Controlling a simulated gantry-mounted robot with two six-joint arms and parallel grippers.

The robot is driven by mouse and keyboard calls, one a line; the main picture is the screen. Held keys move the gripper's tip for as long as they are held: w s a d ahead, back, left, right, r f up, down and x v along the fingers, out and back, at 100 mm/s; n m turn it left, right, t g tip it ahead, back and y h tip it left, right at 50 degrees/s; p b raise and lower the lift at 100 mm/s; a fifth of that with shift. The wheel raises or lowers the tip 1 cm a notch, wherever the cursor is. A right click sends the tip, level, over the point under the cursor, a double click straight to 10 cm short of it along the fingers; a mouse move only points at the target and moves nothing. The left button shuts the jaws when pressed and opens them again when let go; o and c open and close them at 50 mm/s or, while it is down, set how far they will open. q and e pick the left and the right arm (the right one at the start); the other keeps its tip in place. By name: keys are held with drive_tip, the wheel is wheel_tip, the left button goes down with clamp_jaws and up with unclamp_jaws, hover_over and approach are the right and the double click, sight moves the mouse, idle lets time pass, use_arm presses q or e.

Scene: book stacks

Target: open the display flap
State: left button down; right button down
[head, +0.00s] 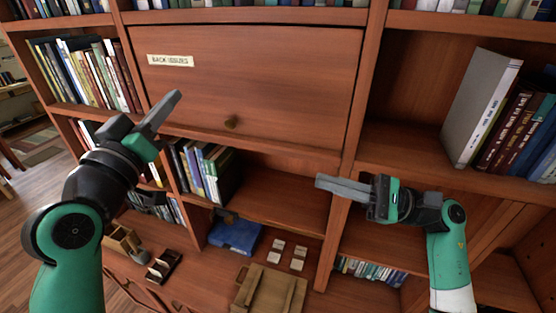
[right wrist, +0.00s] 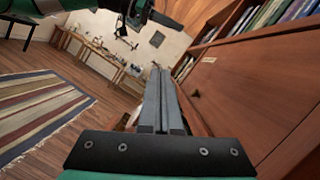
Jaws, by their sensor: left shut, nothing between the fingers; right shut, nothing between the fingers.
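The display flap (head: 250,85) is a wooden panel in the middle of the bookcase, closed flush in its frame. It bears a "BACK ISSUES" label (head: 170,61) at upper left and a small round knob (head: 231,123) near its lower edge. My left gripper (head: 172,102) is shut and empty, in front of the flap's lower left, left of the knob. My right gripper (head: 325,182) is shut and empty, below and right of the flap, before the shelf opening. In the right wrist view its fingers (right wrist: 162,85) are together, with the flap's face (right wrist: 235,95) at right.
Books (head: 203,170) stand on the shelf below the flap, and more books (head: 510,125) stand at the right. A striped rug (right wrist: 40,115) lies on the floor.

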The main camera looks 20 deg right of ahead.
drive_tip(key=w+a+r+h, duration=0.1)
drive_tip(key=w+a+r, duration=0.3)
drive_tip(key=a, duration=0.4)
drive_tip(key=shift+a+n, duration=0.4)
drive_tip(key=shift+r, duration=0.1)
idle(1.4)
use_arm(q)
drive_tip(key=c, duration=0.5)
unclamp_jaws()
drive_tip(key=shift+s, duration=0.1)
drive_tip(key=v, duration=0.7)
drive_tip(key=shift+s+a+f, duration=0.1)
drive_tip(key=shift+s+a, duration=0.05)
